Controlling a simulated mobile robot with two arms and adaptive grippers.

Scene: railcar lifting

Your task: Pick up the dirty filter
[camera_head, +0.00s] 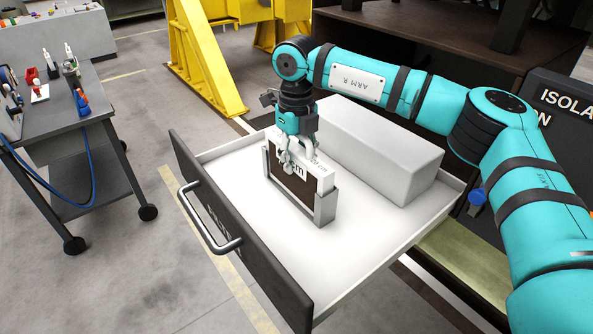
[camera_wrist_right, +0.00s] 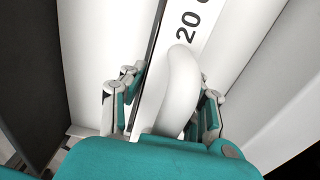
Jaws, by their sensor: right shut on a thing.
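The filter (camera_head: 291,188) is a flat upright panel with a white frame, dark face and black lettering. It stands in a grey slotted holder (camera_head: 326,207) inside the open drawer. I cannot tell whether it is lifted off the holder's base. My right gripper (camera_head: 287,157) comes down from above and is shut on the filter's white curved handle. In the right wrist view the handle (camera_wrist_right: 182,88) lies between the two fingers (camera_wrist_right: 168,108), with "20" printed on the white edge beyond. My left gripper is not in view.
The white drawer (camera_head: 275,259) is pulled out, with a dark front and metal bar handle (camera_head: 208,226). A long pale block (camera_head: 374,150) lies behind the filter. A tool cart (camera_head: 60,130) stands at the left, yellow supports (camera_head: 203,60) behind. The drawer's front floor is clear.

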